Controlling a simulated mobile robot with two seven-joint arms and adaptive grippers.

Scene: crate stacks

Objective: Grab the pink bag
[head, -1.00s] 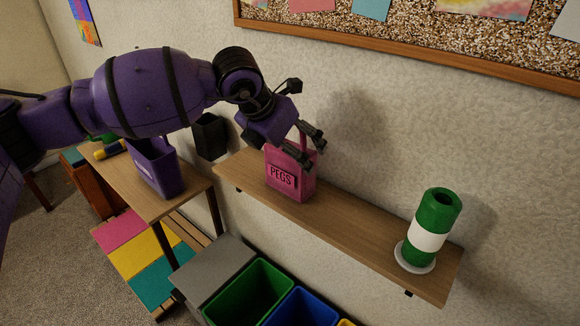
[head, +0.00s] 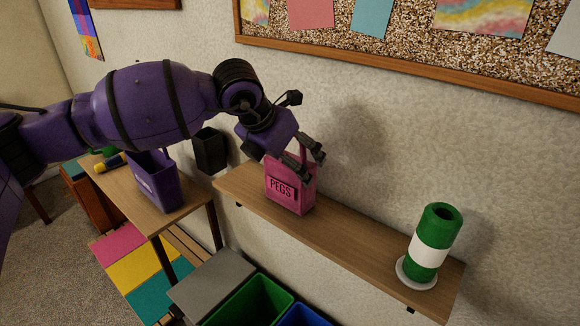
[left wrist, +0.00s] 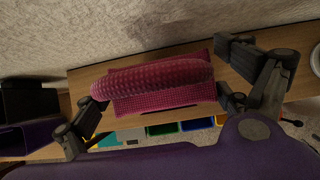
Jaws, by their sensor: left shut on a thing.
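The pink bag (head: 290,192), lettered "PEGS", stands upright on the wooden wall shelf, towards its left end. Its raised handle (left wrist: 155,75) crosses the left wrist view above the bag's woven top (left wrist: 165,97). My left gripper (head: 312,161) comes down on the bag from above and is shut on it, with the fingers at the handle and top. In the left wrist view the fingers show on either side of the bag; the exact contact is hard to see. My right gripper is not in view.
A green and white cylinder (head: 430,243) stands on a white disc at the right of the shelf (head: 350,234). A purple bin (head: 155,183) stands on a table at left, near a dark wall holder (head: 210,150). Green (head: 252,305) and blue bins are below. The shelf's middle is clear.

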